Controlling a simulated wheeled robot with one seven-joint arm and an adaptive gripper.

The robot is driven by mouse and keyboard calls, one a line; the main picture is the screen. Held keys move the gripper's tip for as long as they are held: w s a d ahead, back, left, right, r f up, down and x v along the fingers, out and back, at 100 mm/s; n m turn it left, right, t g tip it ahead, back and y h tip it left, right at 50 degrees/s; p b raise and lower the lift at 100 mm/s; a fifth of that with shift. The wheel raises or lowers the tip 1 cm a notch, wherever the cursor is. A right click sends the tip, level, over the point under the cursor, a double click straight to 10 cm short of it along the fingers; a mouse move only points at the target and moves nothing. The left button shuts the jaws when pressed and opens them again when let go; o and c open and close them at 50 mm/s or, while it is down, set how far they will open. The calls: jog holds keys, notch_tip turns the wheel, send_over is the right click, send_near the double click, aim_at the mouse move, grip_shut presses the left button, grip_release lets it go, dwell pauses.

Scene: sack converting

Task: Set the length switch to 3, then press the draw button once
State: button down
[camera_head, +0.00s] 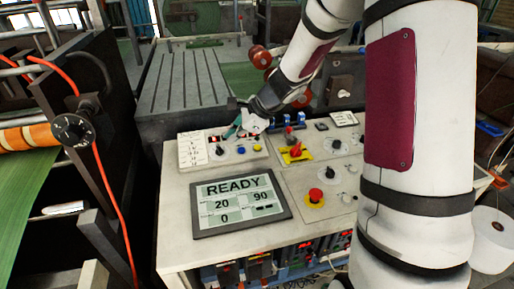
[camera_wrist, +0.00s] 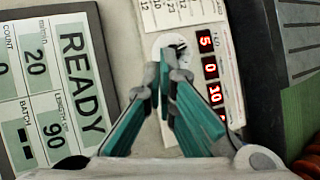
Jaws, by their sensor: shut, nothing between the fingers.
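The console's rotary switch is a black knob on a white round dial (camera_head: 219,150), right of a printed card. I take it as the length switch, but its label and setting are unreadable. In the wrist view the dial (camera_wrist: 160,44) shows just beyond my fingertips, partly covered by them. My gripper (camera_head: 235,131) has teal fingers, shut and empty, over the panel close to the knob. In the wrist view its tips (camera_wrist: 166,68) meet near the knob; contact cannot be told. A blue button (camera_head: 241,150) and a yellow button (camera_head: 257,147) sit to the right; which is draw is unreadable.
The display (camera_head: 240,203) reads READY, 20, 90 and 0. Red digits (camera_wrist: 210,68) show beside the dial. A red knob on a yellow plate (camera_head: 296,153) and a red mushroom button (camera_head: 315,196) stand further right. The card (camera_head: 192,149) lies flat.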

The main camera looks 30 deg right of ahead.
jog(key=w+d+m+t, duration=0.1)
jog(key=d+m+t, duration=0.25)
jog(key=m, duration=0.55)
notch_tip(320, 180, up, 2)
jog(key=m+t, duration=0.1)
jog(key=m, duration=0.6)
send_over(260, 148)
jog(key=s+a, duration=0.1)
jog(key=s, duration=0.1)
jog(key=shift+s+d+r+m+t+h, duration=0.1)
jog(key=shift+d+m+t+h, duration=0.2)
jog(key=shift+m+h, duration=0.35)
jog(key=shift+b, duration=0.35)
jog(key=f+b, duration=0.2)
jog(key=f, duration=0.1)
jog(key=w+f+b, duration=0.1)
jog(key=f+b, duration=0.1)
jog(key=w+f+b, duration=0.1)
jog(key=f+b, duration=0.2)
jog(key=shift+d+f, duration=0.2)
jog(key=shift+f, duration=0.15)
jog(key=shift+f, duration=0.1)
jog(key=shift+w+f+b, duration=0.1)
jog(key=shift+f+b, duration=0.15)
jog(key=shift+b, duration=0.05)
